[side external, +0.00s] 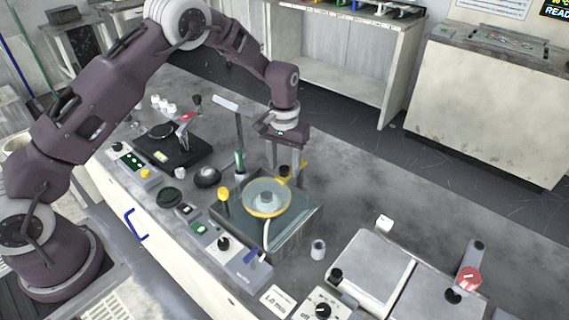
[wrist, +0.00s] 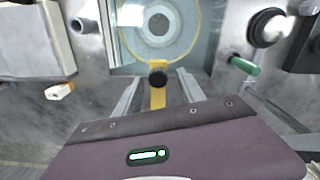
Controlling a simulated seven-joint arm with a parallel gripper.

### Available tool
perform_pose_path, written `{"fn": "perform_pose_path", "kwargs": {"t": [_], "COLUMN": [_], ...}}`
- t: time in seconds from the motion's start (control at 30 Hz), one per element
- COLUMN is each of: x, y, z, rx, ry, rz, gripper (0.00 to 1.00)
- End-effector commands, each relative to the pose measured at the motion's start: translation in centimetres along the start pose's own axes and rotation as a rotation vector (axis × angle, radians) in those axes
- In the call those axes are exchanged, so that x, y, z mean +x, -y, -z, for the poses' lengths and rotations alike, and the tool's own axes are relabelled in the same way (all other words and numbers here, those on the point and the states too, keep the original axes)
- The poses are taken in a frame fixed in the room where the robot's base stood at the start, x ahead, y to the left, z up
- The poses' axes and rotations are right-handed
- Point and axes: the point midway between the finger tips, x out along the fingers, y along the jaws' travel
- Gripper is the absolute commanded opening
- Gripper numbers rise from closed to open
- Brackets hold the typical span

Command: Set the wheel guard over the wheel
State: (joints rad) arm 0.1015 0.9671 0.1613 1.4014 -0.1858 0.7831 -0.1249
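The wheel guard (side external: 283,208) is a clear round cover with a yellow rim and a yellow tab with a black knob (side external: 284,171). It lies level over the grey wheel (side external: 265,197) on the glassy square basin (side external: 300,222); I cannot tell whether it is fully seated. In the wrist view the guard's yellow tab (wrist: 157,98) lies between the fingers of my gripper (wrist: 157,74), with a gap on each side. My gripper (side external: 286,160) also shows in the side view, pointing down at the guard's far edge. It is open and holds nothing.
A yellow-capped post (side external: 223,194) stands left of the basin and a green-handled post (side external: 239,162) behind it. A control box with a black knob (side external: 223,243) is in front. A small grey cup (side external: 318,249) stands to the right. The bench at the back right is clear.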

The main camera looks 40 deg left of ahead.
Motion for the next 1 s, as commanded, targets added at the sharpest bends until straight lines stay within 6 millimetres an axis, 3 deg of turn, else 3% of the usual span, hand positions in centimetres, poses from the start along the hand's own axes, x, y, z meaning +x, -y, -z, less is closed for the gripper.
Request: {"fn": "perform_pose_path", "kwargs": {"t": [0.23,0.6,0.93,1.0], "x": [-0.1,-6.5,-7.1,-8.1], "y": [-0.1,0.0,0.0,0.1], "z": [-0.1,0.0,-0.1,-0.3], "rx": [0.0,0.0,0.0,0.001], "ry": [0.003,-0.001,0.002,-0.007], "rz": [-0.001,-0.001,0.0,-0.006], "gripper": [0.46,0.46,0.46,0.46]}}
